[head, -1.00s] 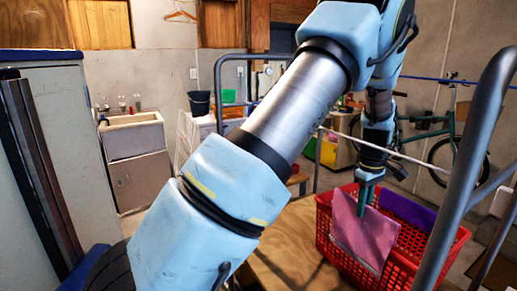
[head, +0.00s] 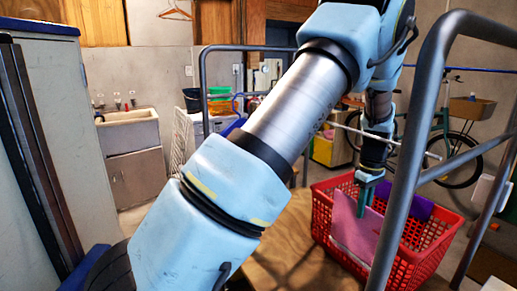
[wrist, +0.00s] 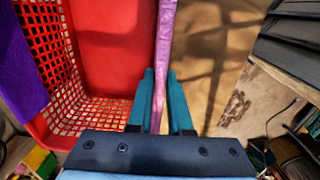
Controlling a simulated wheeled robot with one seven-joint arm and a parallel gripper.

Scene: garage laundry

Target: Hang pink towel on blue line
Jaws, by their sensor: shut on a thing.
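The pink towel (head: 352,228) hangs from my gripper (head: 367,193) at the red basket in the head view. In the wrist view the towel (wrist: 165,40) is a narrow pink strip between the two teal fingers of my gripper (wrist: 164,98), which are shut on it. The towel's lower part is by the basket's near side; I cannot tell whether it touches the basket. A blue line (head: 455,69) runs across the upper right of the head view, behind the arm and well beyond the gripper.
The red basket (head: 418,262) stands on a wooden board (head: 268,268), with a purple cloth (head: 418,207) at its far side. Grey metal rails (head: 413,150) rise in front of it. A white line (head: 412,150) crosses behind. A bicycle (head: 455,150) stands at the back right.

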